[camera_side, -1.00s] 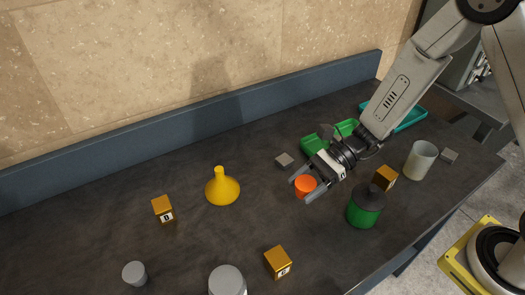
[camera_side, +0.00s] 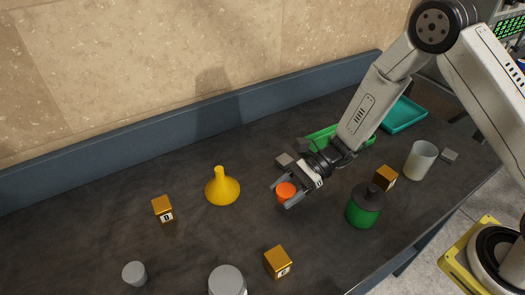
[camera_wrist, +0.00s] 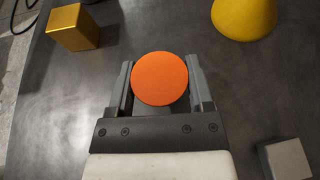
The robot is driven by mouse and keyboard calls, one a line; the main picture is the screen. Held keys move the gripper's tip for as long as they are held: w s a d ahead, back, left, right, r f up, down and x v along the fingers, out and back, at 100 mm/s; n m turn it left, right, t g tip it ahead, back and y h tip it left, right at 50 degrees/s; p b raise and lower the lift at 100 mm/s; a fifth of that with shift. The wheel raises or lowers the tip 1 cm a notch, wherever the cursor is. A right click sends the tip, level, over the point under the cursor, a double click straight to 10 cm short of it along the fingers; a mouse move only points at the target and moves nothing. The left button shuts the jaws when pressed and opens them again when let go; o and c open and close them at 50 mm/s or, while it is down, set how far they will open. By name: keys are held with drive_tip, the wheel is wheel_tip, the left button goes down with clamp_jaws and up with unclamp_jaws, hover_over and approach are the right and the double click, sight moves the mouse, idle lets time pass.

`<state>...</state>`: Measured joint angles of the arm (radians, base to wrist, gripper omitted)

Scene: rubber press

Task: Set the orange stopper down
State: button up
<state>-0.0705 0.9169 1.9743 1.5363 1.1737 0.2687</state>
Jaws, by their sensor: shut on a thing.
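The orange stopper (camera_side: 285,190) is a small round plug. My gripper (camera_side: 284,194) is shut on it, with one finger on each side. In the wrist view the stopper's flat round top (camera_wrist: 159,79) faces the camera between my two fingers (camera_wrist: 160,84). The stopper's lower part is hidden, and I cannot tell whether it touches the dark table (camera_side: 120,220).
A yellow funnel (camera_side: 222,189) stands to the left. A grey block (camera_side: 285,160) lies just behind my gripper. A green bottle (camera_side: 363,210) and a gold cube (camera_side: 385,177) are at the right. Another gold cube (camera_side: 278,262) is in front. The table between funnel and front cube is clear.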

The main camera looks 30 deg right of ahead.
sight(285, 200)
drive_tip(key=shift+f, duration=1.35)
drive_tip(key=shift+f, duration=0.15)
drive_tip(key=o, duration=1.2)
drive_tip(key=shift+o, duration=0.2)
drive_tip(key=shift+r, duration=0.2)
drive_tip(key=v, duration=1.2)
drive_tip(key=shift+f, duration=0.1)
